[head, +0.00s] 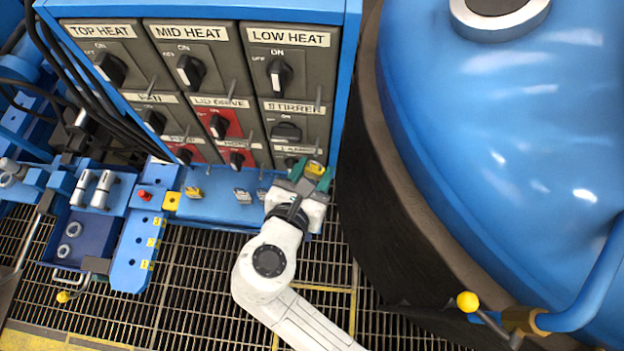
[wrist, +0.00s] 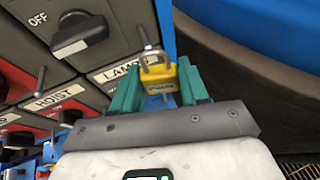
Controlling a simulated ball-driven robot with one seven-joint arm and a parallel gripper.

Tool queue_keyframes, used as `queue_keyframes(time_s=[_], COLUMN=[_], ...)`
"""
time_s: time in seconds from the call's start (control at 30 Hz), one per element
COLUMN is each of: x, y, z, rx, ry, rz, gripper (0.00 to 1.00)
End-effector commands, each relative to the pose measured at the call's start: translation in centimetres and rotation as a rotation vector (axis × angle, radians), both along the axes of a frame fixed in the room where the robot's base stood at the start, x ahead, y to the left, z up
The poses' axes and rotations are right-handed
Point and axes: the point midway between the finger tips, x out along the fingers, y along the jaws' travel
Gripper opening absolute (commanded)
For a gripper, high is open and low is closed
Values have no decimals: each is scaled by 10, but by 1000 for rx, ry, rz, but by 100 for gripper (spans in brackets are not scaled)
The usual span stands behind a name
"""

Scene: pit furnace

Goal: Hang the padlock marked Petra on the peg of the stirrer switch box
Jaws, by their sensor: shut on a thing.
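My gripper (head: 313,175) is shut on a yellow padlock (head: 315,168). In the wrist view the padlock (wrist: 160,78) is upright between the green fingers, shackle up; its small label is too blurred to read surely. The stirrer switch box (head: 290,125) is grey with a black knob, which also shows in the wrist view (wrist: 80,35). Its peg (wrist: 144,36) sticks out at its lower right, just above the LAMPS label. The shackle is close beside or in front of this peg; I cannot tell whether the peg is through it.
Another yellow padlock (head: 193,192) and a grey padlock (head: 242,196) are on the blue ledge (head: 215,208) below the panel. The lamps box lies below the stirrer box. The blue furnace (head: 500,120) curves close on the right. Floor grating (head: 200,290) lies below.

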Motion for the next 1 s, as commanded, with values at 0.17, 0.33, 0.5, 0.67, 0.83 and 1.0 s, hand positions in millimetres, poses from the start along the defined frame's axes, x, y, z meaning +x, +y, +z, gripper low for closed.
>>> queue_keyframes(time_s=[0.17,0.33,0.5,0.67,0.83,1.0], x=[10,18,21,28,32,34], y=[0,0,-1,-1,-1,-1], z=[-2,-4,-5,-3,-4,-6], rx=[1,1,0,-1,-1,0], ry=[-2,-2,-1,-1,0,-1], rz=[-1,1,1,0,-1,1], gripper=[11,11,11,11,11,11])
